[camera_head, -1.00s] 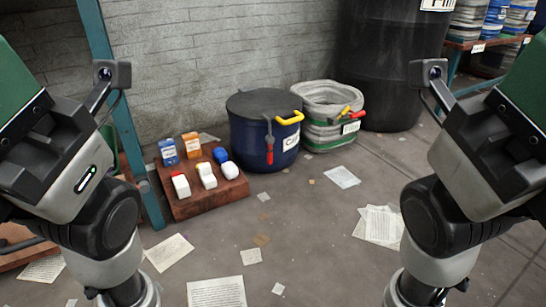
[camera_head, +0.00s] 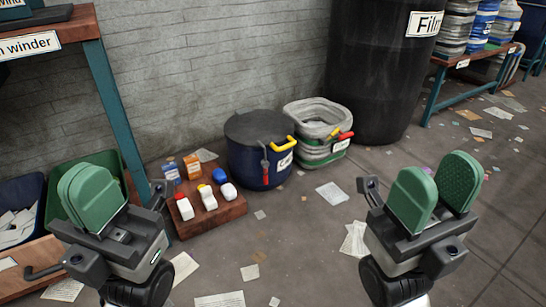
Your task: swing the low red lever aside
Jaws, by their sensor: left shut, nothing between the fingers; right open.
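A blue tub (camera_head: 240,160) with a dark lid stands on the floor against the wall. A lever with a red end (camera_head: 265,172) hangs down its front from a grey shank, and a yellow handle (camera_head: 280,145) sits at the rim. My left gripper (camera_head: 92,195) has green fingers pressed together, with nothing seen between them. It is at the lower left, well apart from the lever. My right gripper (camera_head: 438,190) is raised at the lower right with its green fingers spread and empty, also apart from the lever.
A low wooden block (camera_head: 215,218) with small bottles and boxes stands left of the tub. A grey bin (camera_head: 318,118) with yellow and red handles and a black barrel (camera_head: 378,85) stand to the right. Papers (camera_head: 333,193) litter the open floor. Left is a teal-legged bench (camera_head: 118,105).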

